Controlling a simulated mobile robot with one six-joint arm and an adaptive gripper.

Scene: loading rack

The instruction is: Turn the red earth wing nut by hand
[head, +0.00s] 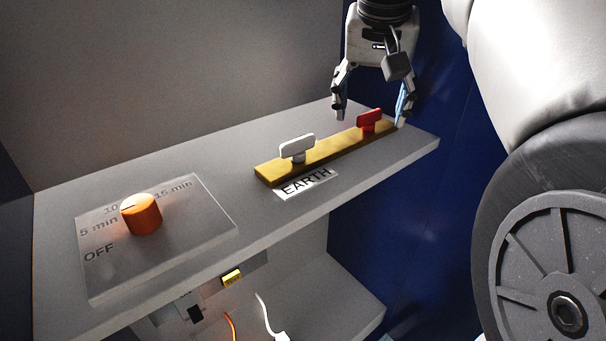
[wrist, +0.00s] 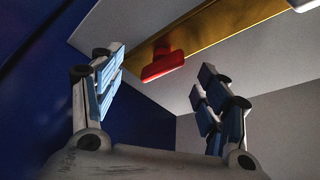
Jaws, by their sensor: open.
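The red wing nut (head: 369,120) stands at the far right end of a brass bar (head: 325,154) on the grey shelf. A white wing nut (head: 297,148) stands near the bar's other end, and a label reading EARTH (head: 305,184) lies in front of the bar. My gripper (head: 371,112) is open and points down, with one finger on each side of the red wing nut in the head view. In the wrist view the red wing nut (wrist: 163,66) shows beyond and between the spread fingers (wrist: 158,95), apart from both. Nothing is held.
An orange knob (head: 141,214) sits on a clear plate marked OFF, 5 min, 10 and 15 min at the left of the shelf (head: 215,160). A wall rises behind the shelf. A blue panel (head: 440,170) is at the right. Cables and a yellow part (head: 231,278) show below.

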